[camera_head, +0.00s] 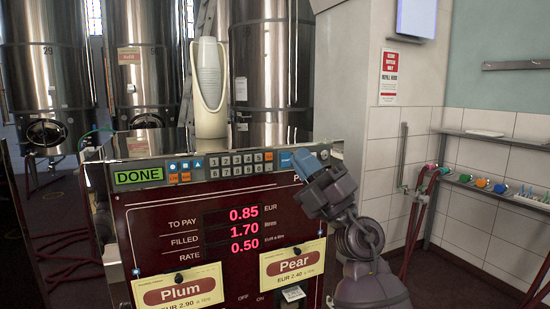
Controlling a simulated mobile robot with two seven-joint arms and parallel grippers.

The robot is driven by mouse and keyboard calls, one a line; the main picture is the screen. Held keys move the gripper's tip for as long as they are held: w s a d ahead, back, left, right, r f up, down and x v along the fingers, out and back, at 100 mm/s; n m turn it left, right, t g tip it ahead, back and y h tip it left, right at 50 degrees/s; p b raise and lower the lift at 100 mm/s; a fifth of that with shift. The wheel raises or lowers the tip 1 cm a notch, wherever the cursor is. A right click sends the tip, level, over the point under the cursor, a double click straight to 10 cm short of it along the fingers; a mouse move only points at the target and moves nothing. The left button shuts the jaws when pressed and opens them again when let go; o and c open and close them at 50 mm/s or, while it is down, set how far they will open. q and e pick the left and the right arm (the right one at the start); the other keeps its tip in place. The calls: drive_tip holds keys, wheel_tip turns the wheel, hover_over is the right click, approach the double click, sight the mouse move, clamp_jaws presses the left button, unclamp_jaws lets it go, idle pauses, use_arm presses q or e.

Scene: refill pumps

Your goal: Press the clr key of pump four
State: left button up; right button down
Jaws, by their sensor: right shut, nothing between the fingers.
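A dark red pump (158,232) faces me with a green DONE display (138,176) and red figures 0.85, 1.70 and 0.50. Its key panel has numbered keys (233,164), blue keys (185,165) and small orange keys at both the left (173,178) and right (269,156). The key lettering is too small to tell which one is clr, and I cannot read a pump number. My right gripper (306,163) is shut and empty, at the right end of the panel just right of a blue key (285,158); I cannot tell if it touches the panel. My left gripper is not in view.
A pale bottle-like container (209,85) stands on top of the pump. Plum (178,291) and Pear (292,266) cards are on its front. Steel tanks (140,60) stand behind. A wall shelf with coloured caps (481,183) and red hoses (421,195) is at right.

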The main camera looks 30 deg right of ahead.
sight(269, 157)
drive_tip(key=f+g, duration=0.1)
drive_tip(key=w+a+f+g, duration=0.1)
drive_tip(key=g, duration=0.1)
drive_tip(key=shift+w+f+n, duration=0.15)
drive_tip(key=shift+f+n, duration=0.25)
drive_tip(key=w+b, duration=0.1)
drive_tip(key=w, duration=0.2)
drive_tip(key=w+b, duration=0.2)
drive_tip(key=w, duration=0.1)
drive_tip(key=w+b, duration=0.1)
drive_tip(key=w, duration=0.1)
drive_tip(key=shift+w+d+b, duration=0.3)
drive_tip(key=shift+w+b, duration=0.05)
drive_tip(key=shift+w, duration=0.05)
idle(0.9)
drive_tip(key=shift+w, duration=0.1)
idle(1.1)
